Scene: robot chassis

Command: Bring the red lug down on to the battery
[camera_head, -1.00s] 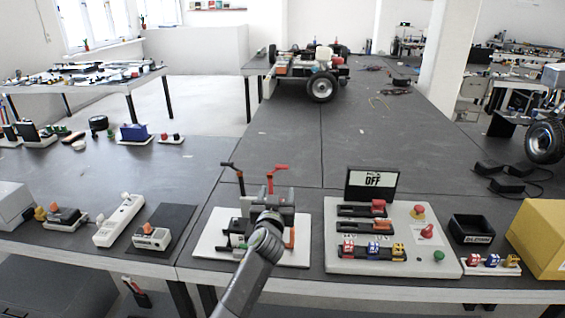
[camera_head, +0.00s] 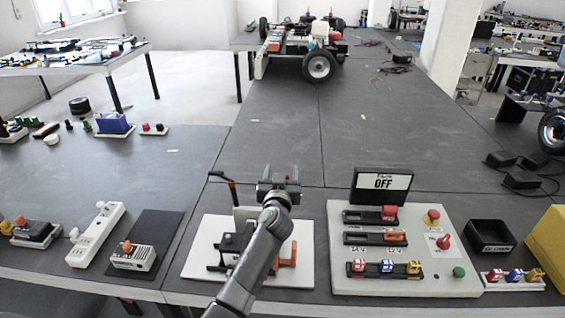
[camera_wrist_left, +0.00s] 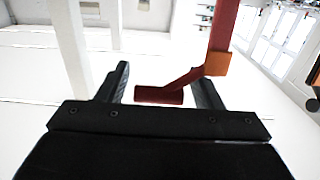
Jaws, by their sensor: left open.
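The red lug on its upright red cable shows in the left wrist view (camera_wrist_left: 158,95), its short crosspiece between my fingers. That gripper is open around the lug, with gaps visible at the fingers. The dark battery assembly (camera_head: 236,238) sits below on a white board (camera_head: 205,262), partly hidden by my left arm. My right gripper is not in view.
A switch panel (camera_head: 345,280) with an OFF display (camera_head: 383,182) stands to the right, with a black bin (camera_head: 490,236) beyond it. A charger (camera_head: 132,256) and a white power strip (camera_head: 96,235) lie to the left.

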